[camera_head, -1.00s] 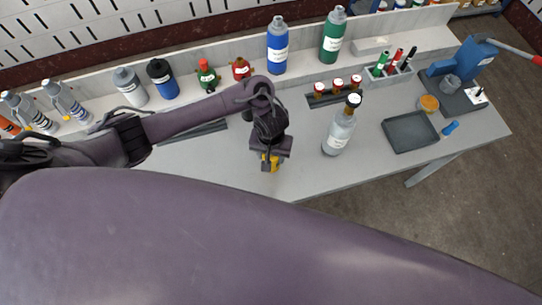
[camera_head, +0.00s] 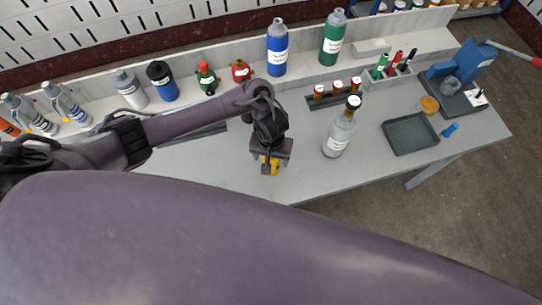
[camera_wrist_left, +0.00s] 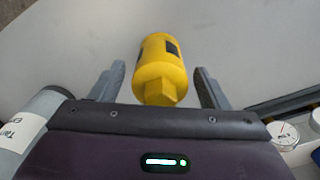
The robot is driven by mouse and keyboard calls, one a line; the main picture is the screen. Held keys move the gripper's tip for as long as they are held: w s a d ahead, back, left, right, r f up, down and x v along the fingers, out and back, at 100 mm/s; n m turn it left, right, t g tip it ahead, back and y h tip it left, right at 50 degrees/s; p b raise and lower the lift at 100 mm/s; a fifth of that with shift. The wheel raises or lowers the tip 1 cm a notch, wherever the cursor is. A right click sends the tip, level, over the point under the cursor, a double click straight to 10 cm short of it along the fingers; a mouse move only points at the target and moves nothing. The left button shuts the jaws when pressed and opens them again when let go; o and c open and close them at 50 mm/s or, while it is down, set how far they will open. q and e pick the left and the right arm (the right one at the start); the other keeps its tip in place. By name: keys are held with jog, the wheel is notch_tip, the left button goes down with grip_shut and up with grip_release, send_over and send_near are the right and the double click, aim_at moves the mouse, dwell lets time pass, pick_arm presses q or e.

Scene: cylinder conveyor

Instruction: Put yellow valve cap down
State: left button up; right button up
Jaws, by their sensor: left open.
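The yellow valve cap (camera_wrist_left: 161,72) shows between the two fingers of my left gripper (camera_wrist_left: 162,85) in the left wrist view, with a visible gap on each side. It has dark patches on its side and a hexagonal end toward the camera. In the head view the cap (camera_head: 269,168) shows just below my left gripper (camera_head: 270,158), over the front part of the grey table (camera_head: 225,170). The gripper is open around the cap. The cap appears to rest on the table, though its underside is hidden. My right gripper is not in view.
A dark tray (camera_head: 410,134) lies farther right. Several cylinders line the back. The table's front edge (camera_head: 300,203) is close to the gripper.

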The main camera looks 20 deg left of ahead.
pick_arm(q)
notch_tip(320, 180, up, 12)
jog(key=p, duration=0.6)
jog(key=shift+f+p, duration=0.1)
jog(key=shift+p, duration=0.3)
